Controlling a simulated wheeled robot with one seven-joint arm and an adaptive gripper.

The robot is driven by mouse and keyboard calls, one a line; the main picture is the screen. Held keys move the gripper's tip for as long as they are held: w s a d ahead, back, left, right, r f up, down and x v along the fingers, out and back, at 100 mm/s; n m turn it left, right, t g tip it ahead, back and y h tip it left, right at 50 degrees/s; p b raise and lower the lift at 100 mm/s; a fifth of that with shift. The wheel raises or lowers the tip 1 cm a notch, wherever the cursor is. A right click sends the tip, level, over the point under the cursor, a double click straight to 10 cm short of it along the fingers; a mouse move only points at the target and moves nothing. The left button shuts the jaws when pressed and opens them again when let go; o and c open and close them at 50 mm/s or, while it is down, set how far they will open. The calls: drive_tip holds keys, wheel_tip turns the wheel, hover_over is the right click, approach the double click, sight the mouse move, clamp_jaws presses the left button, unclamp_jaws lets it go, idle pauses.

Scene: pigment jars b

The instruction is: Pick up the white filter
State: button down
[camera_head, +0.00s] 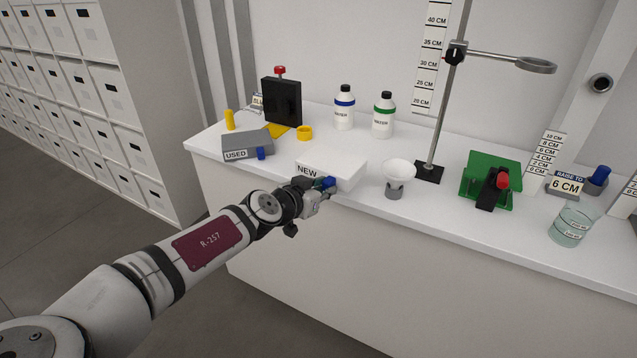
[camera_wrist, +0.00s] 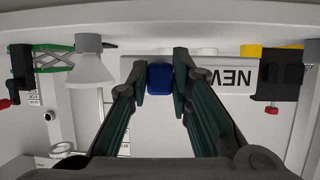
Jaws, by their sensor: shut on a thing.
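A white box labelled NEW (camera_head: 345,174) lies near the front edge of the counter; its label side also shows upside down in the wrist view (camera_wrist: 215,88). A blue tab (camera_wrist: 160,78) sits at its front, between my fingertips. My gripper (camera_head: 328,185) is shut on this blue tab, which also shows in the wrist view between the two fingers (camera_wrist: 160,72). A white cone-shaped funnel (camera_head: 399,171) stands in a grey holder right of the box; it also shows in the wrist view (camera_wrist: 90,70). No separate loose white filter can be made out.
A grey box labelled USED (camera_head: 247,146) with a blue tab lies to the left. A ring stand (camera_head: 429,172), a green stand (camera_head: 487,185) and a glass beaker (camera_head: 570,227) stand to the right. Two white bottles (camera_head: 344,111) (camera_head: 382,118) stand behind.

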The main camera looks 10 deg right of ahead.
drive_tip(key=s+r, duration=0.1)
drive_tip(key=s, duration=0.9)
drive_tip(key=shift+s+d+p, duration=0.3)
drive_tip(key=shift+s, duration=0.1)
drive_tip(key=shift+r, duration=0.15)
